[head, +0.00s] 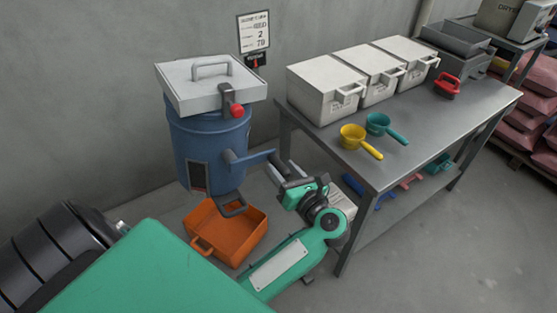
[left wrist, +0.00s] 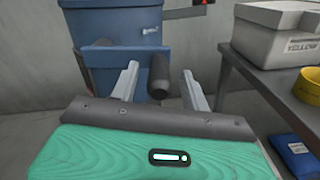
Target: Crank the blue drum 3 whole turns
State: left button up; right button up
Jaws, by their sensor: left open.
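The blue drum (head: 208,150) stands against the wall under a pale grey lid (head: 210,82). Its blue crank arm (head: 252,158) points right from the drum's side, toward my left gripper. My left gripper (head: 285,174) is open at the crank's outer end. In the left wrist view, the dark round crank handle (left wrist: 158,76) stands between the two open fingers, with gaps visible on both sides. The drum (left wrist: 115,45) fills the left background there. My right gripper is not in view.
An orange bin (head: 222,240) sits below the drum. The grey metal table (head: 440,122) on the right bears white boxes (head: 325,95), a yellow scoop (head: 352,137), a teal scoop (head: 378,123) and a red-handled item (head: 447,85). Its near leg stands close to my left arm.

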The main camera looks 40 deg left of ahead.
aim_at(278, 164)
pick_arm(q)
jog(key=shift+x, duration=1.45)
jog(key=shift+c, duration=0.5)
grip_shut()
jog(key=shift+a+f, duration=0.1)
